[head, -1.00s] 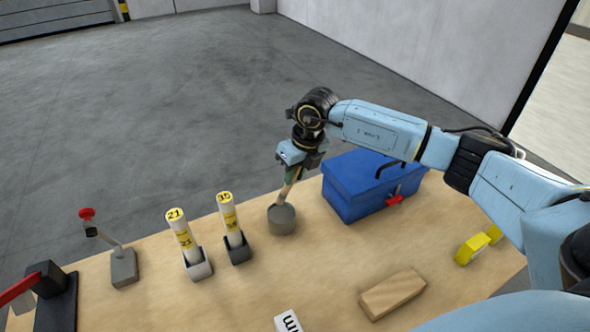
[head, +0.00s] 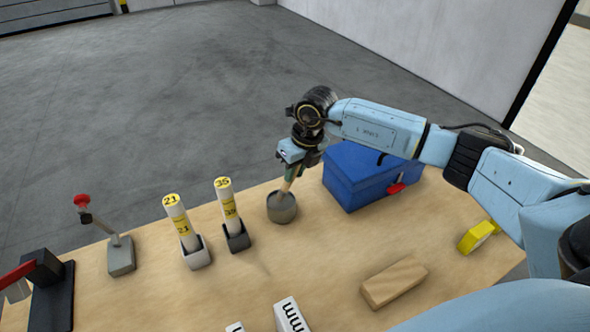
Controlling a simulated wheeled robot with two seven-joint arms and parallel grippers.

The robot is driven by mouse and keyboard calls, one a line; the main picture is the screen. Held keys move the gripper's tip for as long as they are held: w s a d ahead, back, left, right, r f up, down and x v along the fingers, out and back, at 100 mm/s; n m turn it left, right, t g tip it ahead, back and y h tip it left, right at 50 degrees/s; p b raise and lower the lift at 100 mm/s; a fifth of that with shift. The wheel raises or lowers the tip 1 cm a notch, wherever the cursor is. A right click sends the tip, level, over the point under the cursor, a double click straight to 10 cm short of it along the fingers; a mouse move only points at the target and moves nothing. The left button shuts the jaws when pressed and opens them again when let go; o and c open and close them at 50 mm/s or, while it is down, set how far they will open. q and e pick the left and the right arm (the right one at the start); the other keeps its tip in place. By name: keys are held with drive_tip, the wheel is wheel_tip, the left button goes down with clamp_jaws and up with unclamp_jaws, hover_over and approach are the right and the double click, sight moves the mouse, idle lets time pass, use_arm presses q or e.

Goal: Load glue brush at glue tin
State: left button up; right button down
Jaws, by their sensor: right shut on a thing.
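The glue tin (head: 282,209) is a small grey cylinder standing on the wooden table, left of the blue box. My right gripper (head: 292,166) is above the tin, shut on the glue brush (head: 288,184). Whether the bristles touch glue cannot be seen. My left gripper is not in view.
A blue box (head: 352,178) with a red latch stands just right of the tin. Two numbered tubes (head: 182,222) (head: 229,205) stand in holders to the left. A wooden block (head: 394,282), a yellow item (head: 477,237) and a red-knobbed stand (head: 121,256) also sit on the table (head: 330,250).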

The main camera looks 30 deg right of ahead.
drive_tip(key=shift+f+b, duration=0.6)
drive_tip(key=shift+f, duration=0.1)
idle(1.6)
drive_tip(key=shift+w+a+p+v, duration=0.2)
drive_tip(key=shift+p+v, duration=0.6)
drive_tip(key=shift+v, duration=0.35)
drive_tip(key=shift+w+a+p+v, duration=0.1)
drive_tip(key=shift+w+p+v, duration=0.15)
drive_tip(key=shift+p+v, duration=0.75)
drive_tip(key=shift+w+a+p+v, duration=0.2)
drive_tip(key=shift+p+v, duration=0.35)
drive_tip(key=shift+v, duration=0.8)
drive_tip(key=shift+r, duration=0.15)
